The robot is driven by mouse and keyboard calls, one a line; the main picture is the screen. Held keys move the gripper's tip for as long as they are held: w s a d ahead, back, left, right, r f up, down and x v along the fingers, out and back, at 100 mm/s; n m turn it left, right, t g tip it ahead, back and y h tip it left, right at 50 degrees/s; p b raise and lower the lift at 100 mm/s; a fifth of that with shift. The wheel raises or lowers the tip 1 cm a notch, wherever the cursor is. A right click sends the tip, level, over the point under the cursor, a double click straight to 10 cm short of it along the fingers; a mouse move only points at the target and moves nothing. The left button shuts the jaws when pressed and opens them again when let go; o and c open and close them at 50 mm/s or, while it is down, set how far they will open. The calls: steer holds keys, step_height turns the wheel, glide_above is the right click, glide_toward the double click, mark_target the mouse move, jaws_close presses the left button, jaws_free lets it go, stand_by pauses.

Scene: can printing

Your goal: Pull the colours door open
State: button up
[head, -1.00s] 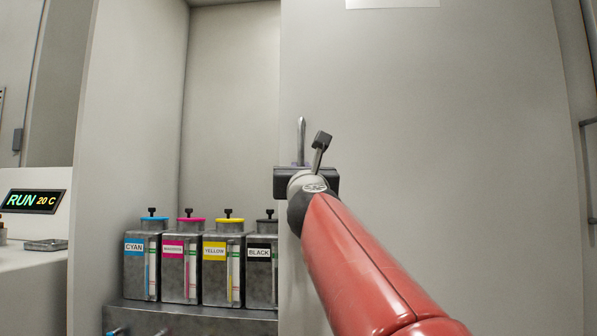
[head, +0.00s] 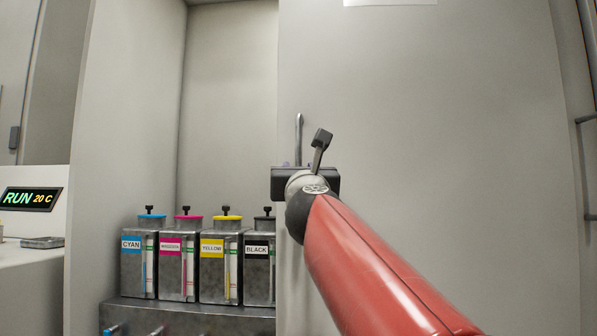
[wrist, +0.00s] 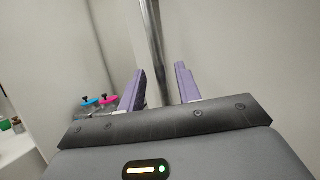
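The colours door (head: 430,130) is a plain pale panel on the right of the head view. It stands partly open, with the cabinet inside showing left of its edge. Its handle (head: 299,135) is a vertical metal bar near that edge, and it also shows in the wrist view (wrist: 153,45). My gripper (wrist: 162,85) has its two purple fingers on either side of the bar. In the head view my gripper (head: 300,170) hides the bar's lower part.
Inside the cabinet, cyan (head: 139,262), magenta (head: 178,266), yellow (head: 220,268) and black (head: 258,270) tanks stand on a metal shelf (head: 190,314). A RUN 20 C display (head: 31,199) is at the left. Another handle (head: 580,165) shows at the right edge.

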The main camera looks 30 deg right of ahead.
steer(key=v, duration=0.5)
steer(key=shift+b, duration=0.4)
steer(key=s+a+f+n+g+y+p, duration=0.1)
steer(key=a+f+n+g+y+p, duration=0.2)
steer(key=a+f+n+y, duration=0.7)
steer(key=s+a+f+n+g+y+p, duration=0.25)
steer(key=a+f+n, duration=0.35)
steer(key=f+n, duration=0.9)
steer(key=s+f+n+g+h+p, duration=0.3)
steer(key=s+f+n+g, duration=0.6)
steer(key=s+f+n, duration=0.5)
step_height(320, 180, down, 4)
steer(key=shift+s+d+n, duration=0.15)
steer(key=shift+s+n, duration=0.05)
steer(key=shift+n, duration=0.8)
